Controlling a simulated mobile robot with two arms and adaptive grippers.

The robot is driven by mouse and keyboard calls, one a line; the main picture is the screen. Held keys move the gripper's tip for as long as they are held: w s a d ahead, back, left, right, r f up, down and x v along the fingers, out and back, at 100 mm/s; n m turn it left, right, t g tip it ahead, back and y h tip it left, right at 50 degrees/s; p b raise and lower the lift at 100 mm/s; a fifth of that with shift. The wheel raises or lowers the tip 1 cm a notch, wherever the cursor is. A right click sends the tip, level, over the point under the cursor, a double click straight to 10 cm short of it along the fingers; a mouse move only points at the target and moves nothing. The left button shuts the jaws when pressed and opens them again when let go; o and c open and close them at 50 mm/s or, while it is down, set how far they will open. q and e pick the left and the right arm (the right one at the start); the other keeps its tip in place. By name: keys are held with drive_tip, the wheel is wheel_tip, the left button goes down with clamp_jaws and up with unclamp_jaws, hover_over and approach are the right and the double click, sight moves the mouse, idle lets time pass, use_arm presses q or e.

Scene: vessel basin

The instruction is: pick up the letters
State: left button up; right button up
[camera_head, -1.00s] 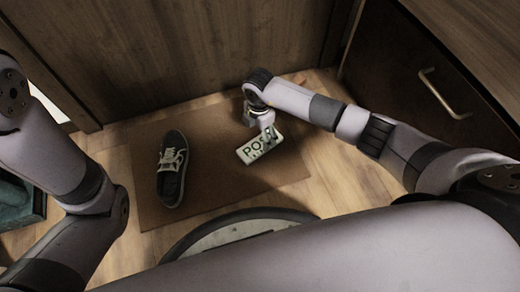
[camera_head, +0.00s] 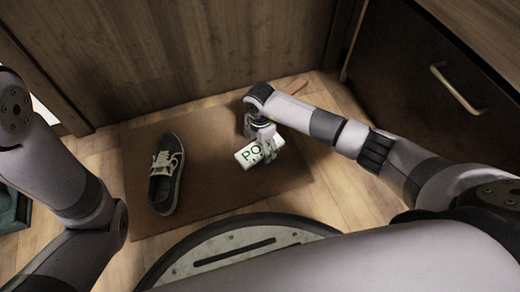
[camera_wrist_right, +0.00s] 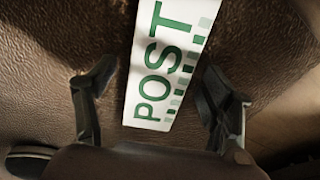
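The letters show as a white block with green "POST" lettering (camera_head: 247,157) lying on the brown mat (camera_head: 215,185). It also shows in the right wrist view (camera_wrist_right: 165,65), where it lies between the two fingers. My right gripper (camera_head: 266,146) is over the letters' right part and covers some of it. In the wrist view my right gripper (camera_wrist_right: 158,78) is open, with a gap between each finger and the letters. My left arm shows at the left edge, but its gripper is out of view.
A dark shoe with pale laces (camera_head: 166,174) lies on the mat, left of the letters. A wooden door or panel (camera_head: 190,60) stands behind. A dark drawer front with a handle (camera_head: 455,90) is at the right. A dark teal object (camera_head: 10,208) is at the left edge.

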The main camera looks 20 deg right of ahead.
drive_tip(key=c, duration=1.2)
drive_tip(key=shift+c, duration=0.2)
